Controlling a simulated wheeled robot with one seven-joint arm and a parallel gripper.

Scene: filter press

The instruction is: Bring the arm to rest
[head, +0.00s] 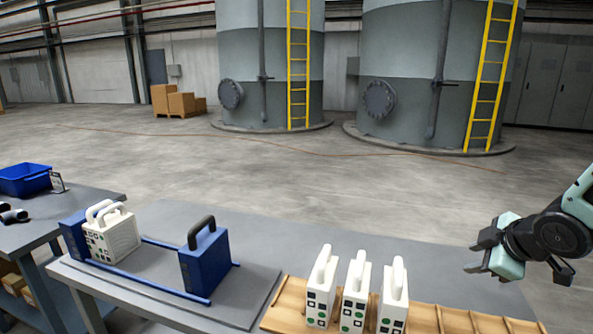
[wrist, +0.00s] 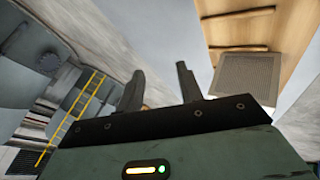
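My gripper (head: 477,257) hangs in the air at the right in the head view, above and to the right of the wooden rack. Its two fingers stand apart with nothing between them, as the wrist view (wrist: 160,92) also shows. The small filter press on the table has a blue end block (head: 73,236), white plates (head: 112,238) beside it, blue rails (head: 160,284) and a blue block with a dark handle (head: 205,262). A gap lies between the white plates and that block. Three white plates (head: 356,298) stand upright in the wooden rack (head: 455,320).
A side table at the left holds a blue bin (head: 25,179) and dark cylindrical items (head: 13,215). Large tanks (head: 420,75) with yellow ladders and cardboard boxes (head: 178,100) stand far back. The floor between is open. A grey meshed square (wrist: 246,78) shows in the wrist view.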

